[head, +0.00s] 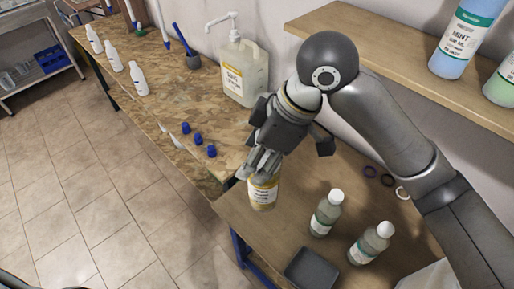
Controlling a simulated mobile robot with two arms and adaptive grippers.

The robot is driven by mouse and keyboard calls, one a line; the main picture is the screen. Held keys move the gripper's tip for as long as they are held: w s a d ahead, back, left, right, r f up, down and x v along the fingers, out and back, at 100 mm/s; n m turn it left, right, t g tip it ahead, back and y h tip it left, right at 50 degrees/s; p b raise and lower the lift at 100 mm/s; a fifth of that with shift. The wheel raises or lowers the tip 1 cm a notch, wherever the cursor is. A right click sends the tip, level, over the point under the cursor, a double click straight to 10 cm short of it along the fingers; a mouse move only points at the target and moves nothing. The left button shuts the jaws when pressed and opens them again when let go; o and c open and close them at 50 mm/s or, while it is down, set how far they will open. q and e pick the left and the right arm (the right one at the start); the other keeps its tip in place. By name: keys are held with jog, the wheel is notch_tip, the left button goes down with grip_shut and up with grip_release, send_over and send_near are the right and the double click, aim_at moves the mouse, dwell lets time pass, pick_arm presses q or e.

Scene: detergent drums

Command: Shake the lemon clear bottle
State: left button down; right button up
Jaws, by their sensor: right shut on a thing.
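My right gripper (262,165) comes in from the right and is shut on a small bottle (263,194) with a white and yellow label, which I take to be the lemon clear bottle. The fingers cover its top, so its cap is hidden. The bottle is about upright over the left part of the brown table. I cannot tell whether its base touches the tabletop. My left gripper is not in view.
Two white-capped bottles with green labels, one nearer (370,243) and one farther (327,213), stand right of the held bottle. A dark tray (311,268) lies at the front edge. A pump jug (244,72) and blue caps (198,139) are on the chipboard bench (185,95). A shelf (400,65) overhangs at right.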

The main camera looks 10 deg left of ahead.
notch_tip(320, 180, up, 5)
jog(key=shift+w, duration=0.15)
notch_tip(320, 180, down, 7)
notch_tip(320, 180, up, 7)
notch_tip(320, 180, down, 7)
jog(key=shift+a+f, duration=0.1)
